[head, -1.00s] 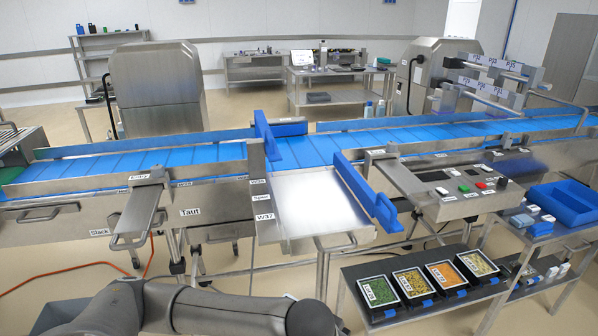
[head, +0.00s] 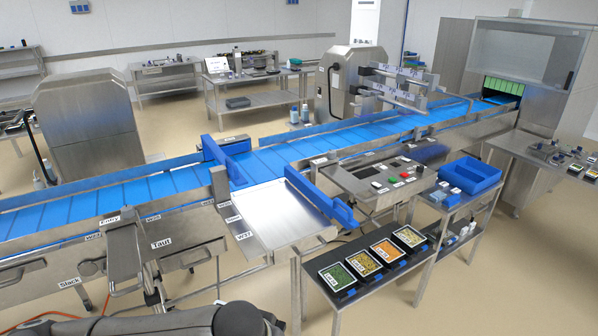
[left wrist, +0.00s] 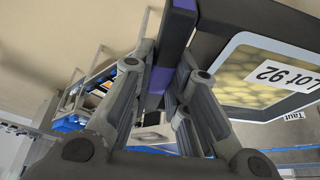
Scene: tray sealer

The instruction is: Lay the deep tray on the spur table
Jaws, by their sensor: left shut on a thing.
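In the left wrist view, my left gripper (left wrist: 165,95) is shut on a dark bar with purple parts (left wrist: 178,35). This bar appears to belong to a dark-rimmed tray (left wrist: 222,48) at the right, which holds pale yellow round pieces and carries a "Lot 92" label. I take it for the deep tray; its depth does not show. The spur table (head: 270,222) is the bare steel top in the middle of the head view, labelled "Spur" and "W37". My left arm crosses the bottom of the head view; its gripper and the held tray are outside it. My right gripper is not in view.
A blue conveyor (head: 110,188) runs behind the spur table. A raised blue guide (head: 320,200) borders the table's right side. Several filled food trays stand on a dark side table (head: 335,300), with an empty blue bin (head: 470,175) behind.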

